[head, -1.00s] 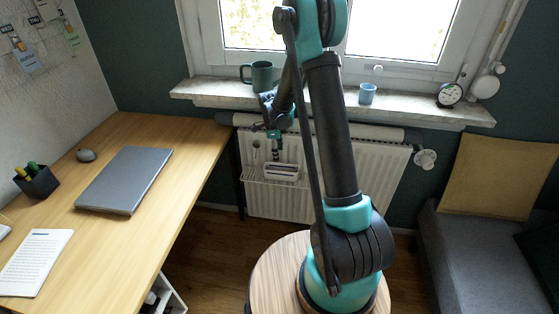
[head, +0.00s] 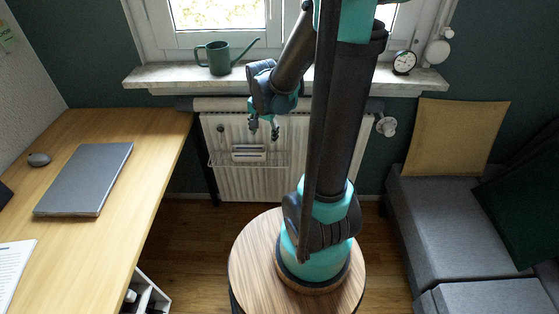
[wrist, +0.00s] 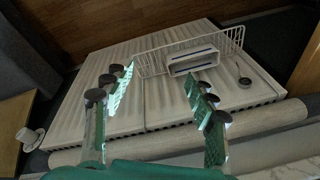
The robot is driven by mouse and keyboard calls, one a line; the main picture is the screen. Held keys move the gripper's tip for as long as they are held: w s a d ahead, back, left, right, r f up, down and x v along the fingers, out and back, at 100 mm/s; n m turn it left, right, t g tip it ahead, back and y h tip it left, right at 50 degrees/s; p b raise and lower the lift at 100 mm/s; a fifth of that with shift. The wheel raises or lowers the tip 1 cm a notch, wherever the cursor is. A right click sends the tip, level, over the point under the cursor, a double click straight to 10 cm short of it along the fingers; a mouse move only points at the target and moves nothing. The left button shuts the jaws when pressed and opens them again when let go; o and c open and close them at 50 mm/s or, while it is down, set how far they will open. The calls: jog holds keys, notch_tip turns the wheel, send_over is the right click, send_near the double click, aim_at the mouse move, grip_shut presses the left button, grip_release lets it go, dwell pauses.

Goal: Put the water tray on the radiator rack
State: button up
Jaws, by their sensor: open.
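The water tray (head: 249,152) is a white, narrow box with dark slots in its top. It sits at the wire radiator rack (head: 218,160) on the front of the white radiator. The wrist view shows the tray (wrist: 194,62) against the rack's wire grid (wrist: 151,64); whether it is fully seated cannot be told. My gripper (head: 264,133) is open and empty, above and slightly right of the tray in the head view. In the wrist view, my open fingers (wrist: 158,82) are apart from the tray, which lies beyond them.
The window sill (head: 150,76) above the radiator holds a green watering can (head: 219,58) and an alarm clock (head: 404,62). A radiator valve (head: 386,126) sticks out at right. The desk (head: 150,130) is at left, a grey sofa (head: 440,220) at right.

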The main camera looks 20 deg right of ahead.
jog(key=s+d+f+n+t, duration=0.1)
jog(key=s+n, duration=0.8)
jog(key=s, duration=0.4)
jog(key=shift+s+d+f+t, duration=0.2)
jog(key=shift+d+t, duration=0.1)
jog(key=shift+d, duration=0.05)
